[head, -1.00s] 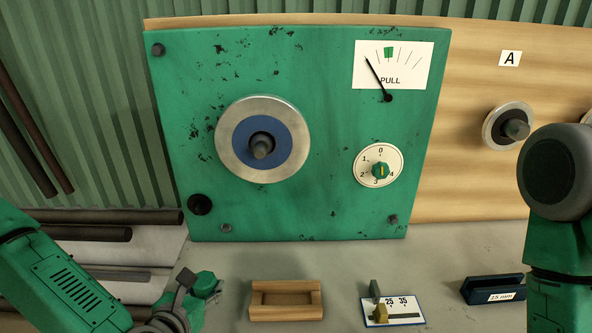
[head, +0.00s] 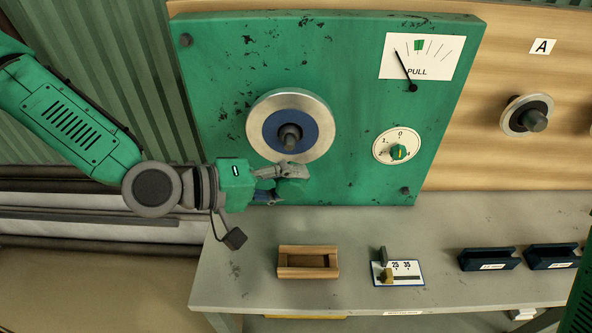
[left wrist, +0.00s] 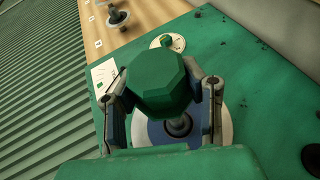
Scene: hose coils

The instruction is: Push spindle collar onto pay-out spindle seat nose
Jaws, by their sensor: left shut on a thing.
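The spindle collar is a green many-sided piece (head: 293,170) held at the fingertips of my left gripper (head: 280,178). In the left wrist view the collar (left wrist: 160,82) sits between the two fingers (left wrist: 160,92), which are shut on it. The pay-out spindle is a steel disc with a blue centre and a dark nose (head: 290,138) on the green panel; in the left wrist view the nose (left wrist: 180,125) shows past the collar. The collar is below the nose in the head view and apart from it. My right gripper is out of view.
The green panel (head: 225,100) carries a PULL gauge (head: 432,55) and a numbered dial (head: 397,150). On the bench are a wooden cradle (head: 308,275), a 25/35 gauge card (head: 397,284) and blue holders (head: 490,265). Another spindle (head: 527,117) is at right, under sign A.

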